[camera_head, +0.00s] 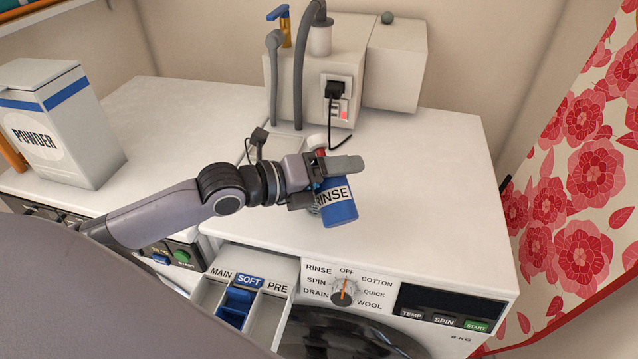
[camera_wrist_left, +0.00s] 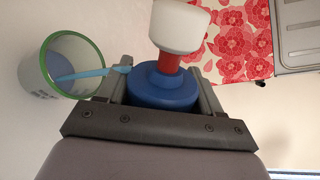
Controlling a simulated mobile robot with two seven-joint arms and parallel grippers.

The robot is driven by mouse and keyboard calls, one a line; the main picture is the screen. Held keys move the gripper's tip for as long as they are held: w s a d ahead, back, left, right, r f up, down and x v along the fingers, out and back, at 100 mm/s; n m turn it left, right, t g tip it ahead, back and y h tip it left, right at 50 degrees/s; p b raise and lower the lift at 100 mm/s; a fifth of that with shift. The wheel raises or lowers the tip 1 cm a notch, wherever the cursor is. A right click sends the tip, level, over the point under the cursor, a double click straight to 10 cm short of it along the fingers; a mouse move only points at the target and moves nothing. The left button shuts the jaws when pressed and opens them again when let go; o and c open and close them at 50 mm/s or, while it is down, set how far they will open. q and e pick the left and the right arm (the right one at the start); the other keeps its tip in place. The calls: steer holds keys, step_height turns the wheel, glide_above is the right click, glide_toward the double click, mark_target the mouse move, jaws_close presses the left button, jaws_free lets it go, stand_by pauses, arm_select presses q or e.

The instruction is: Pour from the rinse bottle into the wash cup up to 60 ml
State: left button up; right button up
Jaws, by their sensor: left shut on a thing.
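The rinse bottle (camera_head: 338,208) is blue with a "RINSE" label, a red neck and a white cap. My left gripper (camera_head: 324,180) is shut around it and holds it tilted at the washing machine top. In the left wrist view the bottle (camera_wrist_left: 163,88) sits between the fingers of the gripper (camera_wrist_left: 163,98), its white cap pointing away. A white cup with a green rim (camera_wrist_left: 78,50), likely the wash cup, is left of the bottle there. A light-blue strip crosses its mouth; I cannot tell what it is. The cup's fill level is unclear. My right gripper is not in view.
The washing machine top (camera_head: 430,190) is clear on the right. A grey-white unit with hoses (camera_head: 320,80) stands behind. A powder box (camera_head: 65,130) is at left. The open detergent drawer (camera_head: 245,310) juts out at the front. A red floral curtain (camera_head: 580,200) hangs at right.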

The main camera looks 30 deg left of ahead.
arm_select(q)
steer(key=shift+w+a+r+n+p, duration=0.1)
steer(key=shift+r+n+p, duration=0.1)
steer(key=shift+n+p, duration=0.3)
stand_by(2.2)
steer(key=shift+f+m+b, duration=0.35)
steer(key=shift+m+b, duration=0.05)
steer(key=shift+b, duration=0.25)
steer(key=shift+f+m, duration=0.1)
steer(key=shift+m, duration=0.4)
steer(key=shift+m+t, duration=0.3)
steer(key=shift+b, duration=0.4)
